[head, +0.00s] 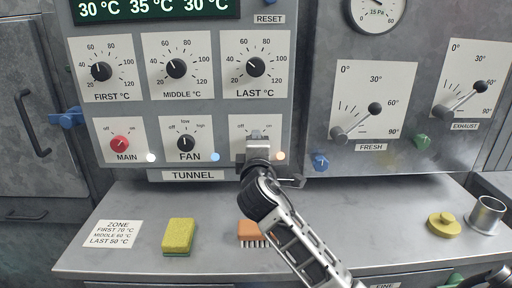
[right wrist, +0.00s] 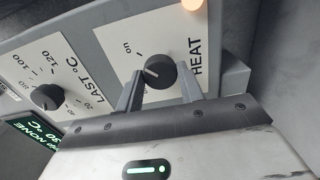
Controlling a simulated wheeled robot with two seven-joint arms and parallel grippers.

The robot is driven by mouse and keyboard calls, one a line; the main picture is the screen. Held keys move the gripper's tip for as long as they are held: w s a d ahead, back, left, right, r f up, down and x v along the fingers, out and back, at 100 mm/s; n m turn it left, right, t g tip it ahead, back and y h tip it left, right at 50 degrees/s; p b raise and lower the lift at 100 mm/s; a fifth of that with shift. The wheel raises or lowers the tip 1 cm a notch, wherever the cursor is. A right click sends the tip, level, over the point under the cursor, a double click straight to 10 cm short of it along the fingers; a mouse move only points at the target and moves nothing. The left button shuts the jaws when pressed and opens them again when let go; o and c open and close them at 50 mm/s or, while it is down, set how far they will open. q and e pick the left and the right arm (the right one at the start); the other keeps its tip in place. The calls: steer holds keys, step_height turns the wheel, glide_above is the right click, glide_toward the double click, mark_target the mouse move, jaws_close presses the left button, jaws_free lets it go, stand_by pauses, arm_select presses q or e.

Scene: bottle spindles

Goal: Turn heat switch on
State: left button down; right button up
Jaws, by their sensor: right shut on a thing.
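The heat switch is a black knob (right wrist: 160,72) on a white plate marked HEAT in the right wrist view. Its pale pointer mark faces the left side of the picture, where "on" is printed; its exact angle is hard to read. My right gripper (right wrist: 163,92) has its fingers on either side of the knob and is shut on it. My left gripper is not in view.
The MAIN knob (head: 119,143) is red and the FAN knob (head: 186,143) black. Dials for FIRST, MIDDLE and LAST are above.

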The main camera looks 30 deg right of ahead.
steer(key=shift+f, duration=0.15)
steer(key=o, duration=0.8)
steer(key=shift+o, duration=1)
arm_select(q)
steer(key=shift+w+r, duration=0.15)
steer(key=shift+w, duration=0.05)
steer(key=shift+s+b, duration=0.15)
steer(key=shift+b, duration=0.25)
arm_select(e)
steer(key=v, duration=1.6)
steer(key=shift+s, duration=0.1)
